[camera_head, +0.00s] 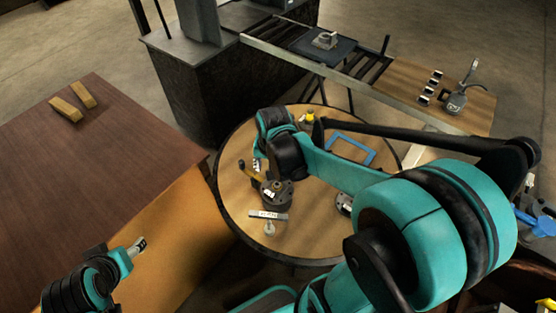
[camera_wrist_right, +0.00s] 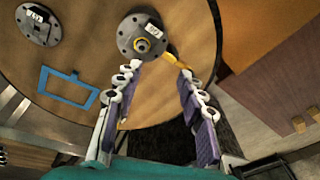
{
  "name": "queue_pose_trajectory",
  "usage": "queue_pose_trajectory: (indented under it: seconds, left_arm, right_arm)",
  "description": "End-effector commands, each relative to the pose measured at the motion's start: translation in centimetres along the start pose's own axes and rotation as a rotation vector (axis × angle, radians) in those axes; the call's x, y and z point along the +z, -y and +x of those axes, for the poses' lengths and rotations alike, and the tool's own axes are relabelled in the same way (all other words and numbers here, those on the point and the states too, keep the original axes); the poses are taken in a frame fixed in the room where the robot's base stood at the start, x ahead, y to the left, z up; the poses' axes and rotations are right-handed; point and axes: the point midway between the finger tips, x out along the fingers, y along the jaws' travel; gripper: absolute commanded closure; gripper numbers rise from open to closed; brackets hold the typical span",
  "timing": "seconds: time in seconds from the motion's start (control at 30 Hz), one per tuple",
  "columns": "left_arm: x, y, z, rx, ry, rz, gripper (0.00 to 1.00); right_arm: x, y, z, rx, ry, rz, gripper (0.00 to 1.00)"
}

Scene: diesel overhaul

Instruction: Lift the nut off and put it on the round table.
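A grey round flanged part (camera_wrist_right: 128,32) stands on the round table (camera_wrist_right: 75,60), partly hidden by my right arm in the head view (camera_head: 284,196).
A yellow-handled tool (camera_wrist_right: 175,60) lies beside the flanged part. The round table also holds a second grey flange (camera_wrist_right: 40,24), a blue frame (camera_head: 351,148), a small yellow item (camera_head: 310,116) and a labelled plate (camera_head: 268,215). The brown table (camera_head: 110,140) is mostly clear.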

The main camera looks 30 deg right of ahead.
Motion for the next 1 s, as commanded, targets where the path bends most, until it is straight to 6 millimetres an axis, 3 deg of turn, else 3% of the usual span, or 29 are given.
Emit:
queue_pose_trajectory:
  seconds: [0.1, 0.33, 0.67, 1.0]
  left_arm:
    - [-0.9, 0.0, -1.3, 0.0, 0.0, 0.0, 0.41]
    - [-1.5, 0.0, -2.2, 0.0, 0.0, 0.0, 0.41]
    - [-1.1, 0.0, -1.6, 0.0, 0.0, 0.0, 0.41]
    - [0.5, 0.0, 0.7, 0.0, 0.0, 0.0, 0.41]
  right_arm:
    - [-2.1, -0.6, 2.2, 0.058, 0.068, 0.161, 0.6]
    - [-3.4, -2.0, 6.0, 0.138, 0.145, 0.36, 0.6]
    - [-3.3, -2.4, 7.8, 0.155, 0.16, 0.4, 0.6]
    - [-2.6, -2.8, 11.6, 0.154, 0.159, 0.398, 0.6]
